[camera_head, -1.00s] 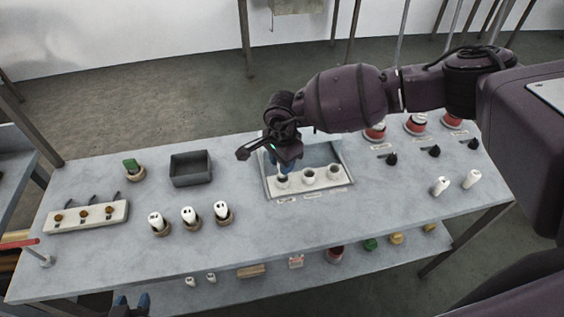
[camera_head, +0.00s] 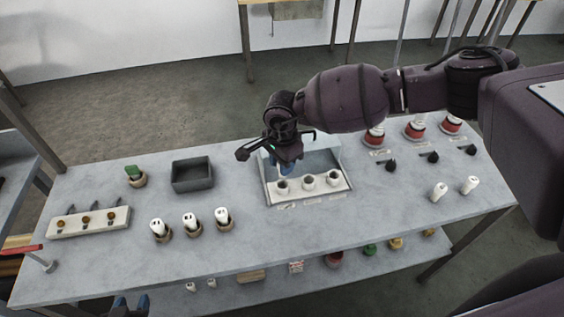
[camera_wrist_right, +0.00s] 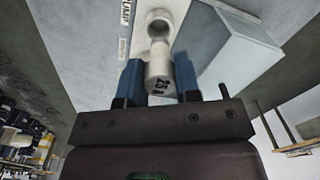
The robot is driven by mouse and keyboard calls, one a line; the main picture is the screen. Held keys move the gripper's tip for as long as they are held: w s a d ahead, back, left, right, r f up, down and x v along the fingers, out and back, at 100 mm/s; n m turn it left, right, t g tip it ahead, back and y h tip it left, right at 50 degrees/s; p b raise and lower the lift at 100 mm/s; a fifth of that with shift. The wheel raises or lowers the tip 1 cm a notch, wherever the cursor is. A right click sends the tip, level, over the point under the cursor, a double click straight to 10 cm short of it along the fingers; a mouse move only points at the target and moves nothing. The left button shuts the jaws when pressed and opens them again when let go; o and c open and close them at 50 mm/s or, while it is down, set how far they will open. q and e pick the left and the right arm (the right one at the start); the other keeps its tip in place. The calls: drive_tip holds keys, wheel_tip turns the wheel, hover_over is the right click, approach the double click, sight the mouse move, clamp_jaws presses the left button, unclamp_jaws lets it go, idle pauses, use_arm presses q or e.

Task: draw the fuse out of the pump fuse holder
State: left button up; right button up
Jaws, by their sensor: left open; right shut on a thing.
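The fuse holder is a white block with three round sockets (camera_head: 308,182) inside a grey open-front box at the table's middle. My right gripper (camera_head: 284,170) is above its left socket, which shows a dark opening. In the right wrist view my right gripper (camera_wrist_right: 158,82) has its blue fingers shut on a white fuse (camera_wrist_right: 159,72) marked 25. A round socket (camera_wrist_right: 159,22) shows beyond the fuse, beside a label reading PUMP (camera_wrist_right: 125,12). The fuse looks drawn clear of the socket. My left gripper (camera_head: 130,306) is open at the bottom edge, partly cut off.
Three white fuses stand in round holders (camera_head: 191,225) left of the box.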

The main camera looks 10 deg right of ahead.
drive_tip(key=shift+r, duration=0.1)
drive_tip(key=shift+r, duration=0.45)
drive_tip(key=shift+r+p, duration=0.5)
drive_tip(key=shift+r, duration=0.45)
